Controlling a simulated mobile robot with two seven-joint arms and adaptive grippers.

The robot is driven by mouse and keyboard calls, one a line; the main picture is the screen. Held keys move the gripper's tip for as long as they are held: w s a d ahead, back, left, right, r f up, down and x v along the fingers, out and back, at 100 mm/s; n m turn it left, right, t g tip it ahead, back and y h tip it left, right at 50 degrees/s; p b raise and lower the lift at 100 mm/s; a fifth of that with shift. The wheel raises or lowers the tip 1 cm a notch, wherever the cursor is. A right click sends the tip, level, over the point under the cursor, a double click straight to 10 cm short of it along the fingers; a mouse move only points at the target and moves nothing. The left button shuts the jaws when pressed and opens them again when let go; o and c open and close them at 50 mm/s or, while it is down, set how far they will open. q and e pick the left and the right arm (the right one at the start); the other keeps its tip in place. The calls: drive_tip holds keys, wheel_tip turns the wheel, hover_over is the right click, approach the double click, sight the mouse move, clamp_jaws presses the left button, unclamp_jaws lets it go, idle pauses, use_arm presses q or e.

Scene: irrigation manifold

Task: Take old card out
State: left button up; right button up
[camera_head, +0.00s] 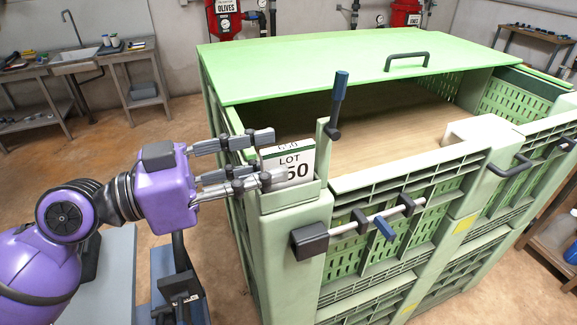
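The white card (297,160) stands upright in a green holder (288,198) at the near left corner of a large green crate. It reads "LOT" with "50" below, and the lower left of its face is hidden by a finger. My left gripper (270,158) comes in from the left and is open, with its fingers at the card's left edge. One finger overlaps the card's front; the other is higher, near its upper left corner. I cannot tell whether either touches the card. My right gripper is not in view.
A blue-handled lever (338,100) stands upright just right of the card. A latch bar (360,228) with a black end block runs along the crate's front. Benches stand at the back left.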

use_arm(q)
drive_tip(key=shift+x, duration=1.05)
drive_tip(key=shift+a, duration=0.1)
clamp_jaws()
drive_tip(key=shift+r, duration=0.1)
